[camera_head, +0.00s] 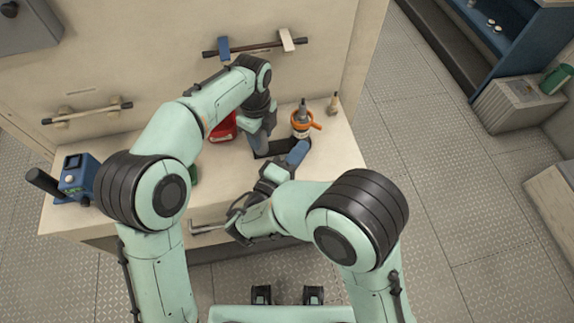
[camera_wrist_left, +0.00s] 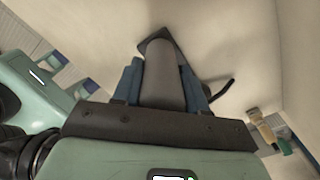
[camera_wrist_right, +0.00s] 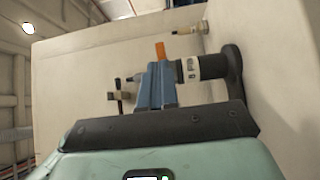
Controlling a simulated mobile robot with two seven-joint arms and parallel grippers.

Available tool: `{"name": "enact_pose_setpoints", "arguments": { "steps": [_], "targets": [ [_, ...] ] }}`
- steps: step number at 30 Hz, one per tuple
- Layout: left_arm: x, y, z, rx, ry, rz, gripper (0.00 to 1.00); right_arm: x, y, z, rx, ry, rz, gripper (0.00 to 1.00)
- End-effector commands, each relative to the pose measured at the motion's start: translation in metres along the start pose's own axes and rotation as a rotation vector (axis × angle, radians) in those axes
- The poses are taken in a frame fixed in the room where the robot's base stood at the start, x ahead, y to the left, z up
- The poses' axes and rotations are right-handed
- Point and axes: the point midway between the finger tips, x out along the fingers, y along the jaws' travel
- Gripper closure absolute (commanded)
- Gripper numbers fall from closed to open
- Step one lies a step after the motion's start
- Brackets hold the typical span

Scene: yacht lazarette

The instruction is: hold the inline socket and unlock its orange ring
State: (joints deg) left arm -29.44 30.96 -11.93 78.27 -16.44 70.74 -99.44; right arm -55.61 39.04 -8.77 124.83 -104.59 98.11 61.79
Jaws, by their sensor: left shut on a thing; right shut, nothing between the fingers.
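The socket with the orange ring (camera_head: 306,121) stands upright at the right of the bench; the ring has a lever pointing right. In the right wrist view its dark, labelled body (camera_wrist_right: 205,67) rises from a dark base, with an orange part (camera_wrist_right: 161,50) beside my fingers. My left gripper (camera_head: 260,140) is shut on a smooth grey rounded piece (camera_wrist_left: 165,75), left of the orange ring, above a dark plate (camera_head: 272,149). I cannot tell how this piece joins the socket. My right gripper (camera_head: 299,152) is shut and empty, just in front of the socket; contact is unclear.
A red object (camera_head: 223,127) lies behind my left arm. A blue device (camera_head: 79,174) stands at the bench's left end. A small wooden-handled piece (camera_head: 333,104) stands right of the socket. A rail (camera_head: 262,46) is on the back panel. A handle (camera_head: 205,228) is on the bench front.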

Motion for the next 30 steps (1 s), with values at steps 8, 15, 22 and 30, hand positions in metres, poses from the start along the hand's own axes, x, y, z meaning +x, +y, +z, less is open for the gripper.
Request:
{"name": "enact_pose_setpoints", "arguments": {
  "steps": [8,15,22,30],
  "targets": [
    [-0.001,0.000,0.000,0.000,0.000,-0.002,1.00,0.043,0.001,0.001,0.000,-0.002,0.001,1.00],
    [-0.001,0.000,0.000,0.000,0.000,-0.002,1.00,0.052,0.001,0.000,0.000,0.001,0.001,1.00],
    [-0.001,0.000,0.000,0.000,0.000,-0.001,1.00,0.052,0.001,0.000,0.000,0.001,0.001,1.00],
    [0.000,0.000,0.000,0.000,0.000,-0.001,1.00,0.054,0.000,0.001,0.000,0.000,0.001,1.00]
  ]
}}
